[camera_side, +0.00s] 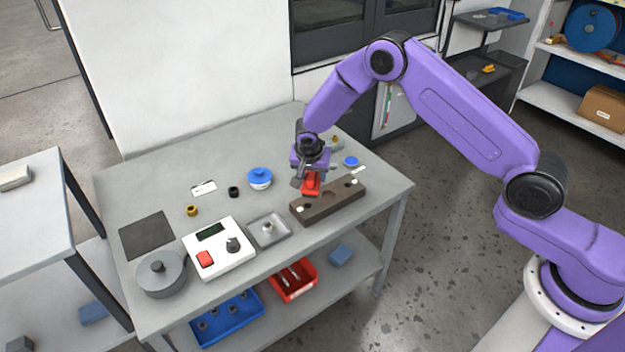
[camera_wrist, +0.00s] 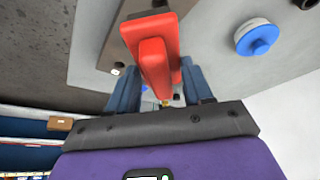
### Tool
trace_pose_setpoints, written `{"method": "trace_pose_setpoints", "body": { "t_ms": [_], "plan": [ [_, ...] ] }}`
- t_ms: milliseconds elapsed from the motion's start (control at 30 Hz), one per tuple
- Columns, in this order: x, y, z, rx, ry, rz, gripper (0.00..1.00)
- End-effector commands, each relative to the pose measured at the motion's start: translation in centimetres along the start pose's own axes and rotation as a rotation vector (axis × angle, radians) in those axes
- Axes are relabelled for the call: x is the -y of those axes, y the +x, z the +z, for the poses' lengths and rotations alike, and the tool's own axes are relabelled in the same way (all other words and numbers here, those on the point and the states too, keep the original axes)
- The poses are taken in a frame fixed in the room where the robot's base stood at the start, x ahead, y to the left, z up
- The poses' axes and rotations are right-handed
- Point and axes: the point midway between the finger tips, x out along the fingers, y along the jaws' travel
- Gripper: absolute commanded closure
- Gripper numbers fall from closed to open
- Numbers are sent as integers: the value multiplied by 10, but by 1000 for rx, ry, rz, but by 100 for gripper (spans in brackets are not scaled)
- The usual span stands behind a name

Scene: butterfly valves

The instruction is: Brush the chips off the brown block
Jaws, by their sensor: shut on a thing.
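The brown block (camera_side: 330,201) lies on the grey table, long and low, with dark round holes and a pale spot near each end. In the wrist view part of the brown block (camera_wrist: 112,50) shows behind the red tool. My gripper (camera_side: 309,178) is just above the block's back edge, left of its middle. It is shut on a red brush-like tool (camera_side: 312,184), which also fills the middle of the wrist view (camera_wrist: 152,55) between the fingers (camera_wrist: 155,92). The tool's lower end is over the block; I cannot tell whether it touches. Separate chips are too small to make out.
A blue-topped round part (camera_side: 260,177) stands left of my gripper, and a blue disc (camera_side: 351,161) lies behind the block. A square metal tray (camera_side: 286,231) and a white control box (camera_side: 246,254) stand to the left. The table's front edge is close to the block.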

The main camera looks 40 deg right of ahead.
Motion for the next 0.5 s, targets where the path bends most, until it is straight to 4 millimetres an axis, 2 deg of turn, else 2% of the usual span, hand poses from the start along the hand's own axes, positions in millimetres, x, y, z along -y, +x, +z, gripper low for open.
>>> {"method": "trace_pose_setpoints", "body": {
  "t_ms": [200,500],
  "plan": [
    [0,-17,-7,-1,1,-1,78],
    [0,-19,-8,0,0,0,78]
  ]
}}
